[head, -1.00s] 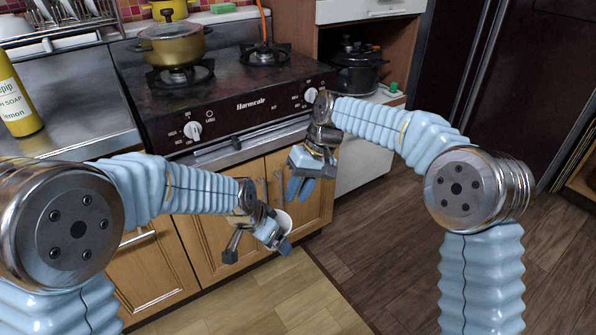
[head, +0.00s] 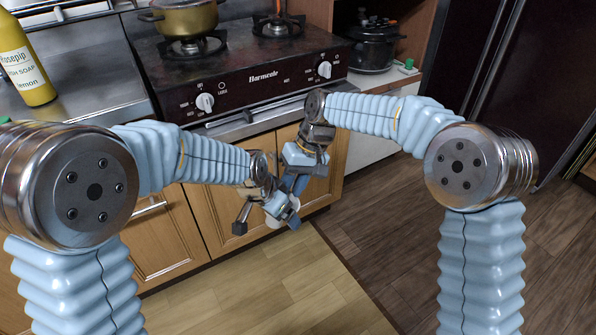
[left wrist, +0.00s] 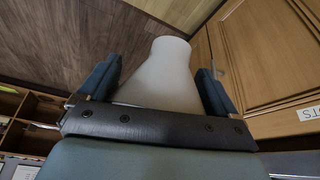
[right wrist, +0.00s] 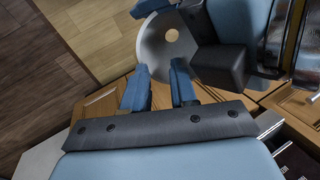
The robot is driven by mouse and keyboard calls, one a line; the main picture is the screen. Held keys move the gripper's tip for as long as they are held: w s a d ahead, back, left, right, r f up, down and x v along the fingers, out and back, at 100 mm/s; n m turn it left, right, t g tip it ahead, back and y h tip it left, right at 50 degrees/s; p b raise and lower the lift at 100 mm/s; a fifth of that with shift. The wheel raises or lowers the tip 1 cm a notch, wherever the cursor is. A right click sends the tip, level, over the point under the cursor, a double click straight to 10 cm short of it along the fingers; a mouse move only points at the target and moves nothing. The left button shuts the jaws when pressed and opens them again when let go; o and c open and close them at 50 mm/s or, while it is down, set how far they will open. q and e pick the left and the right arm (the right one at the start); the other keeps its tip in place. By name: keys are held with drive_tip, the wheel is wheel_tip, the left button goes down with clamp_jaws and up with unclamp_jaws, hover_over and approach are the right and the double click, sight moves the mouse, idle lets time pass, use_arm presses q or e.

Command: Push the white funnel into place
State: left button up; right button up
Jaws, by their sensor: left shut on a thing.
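The white funnel (left wrist: 160,75) is between the two fingers of my left gripper (left wrist: 160,85) in the left wrist view, and the gripper is shut on it. In the right wrist view its round wide end shows as a pale disc with a hole (right wrist: 156,48), partly covered by gripper parts. In the head view my left gripper (head: 267,220) mostly hides the funnel, and only a bit of white shows. My right gripper (head: 297,184) is close above and beside it. Its fingers (right wrist: 158,90) stand apart with a gap between them, pointing at the disc; contact cannot be told.
Wooden cabinet doors (head: 222,215) and the stove (head: 250,80) with knobs are just behind the grippers. A yellow soap bottle (head: 25,65) stands on the counter at left. The floor (head: 290,285) in front is clear.

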drive_tip(key=shift+s+a+f, duration=0.15)
drive_tip(key=shift+a+f, duration=0.05)
drive_tip(key=shift+f, duration=0.1)
clamp_jaws()
drive_tip(key=shift+c, duration=2.3)
unclamp_jaws()
drive_tip(key=o, duration=0.5)
drive_tip(key=shift+c, duration=0.2)
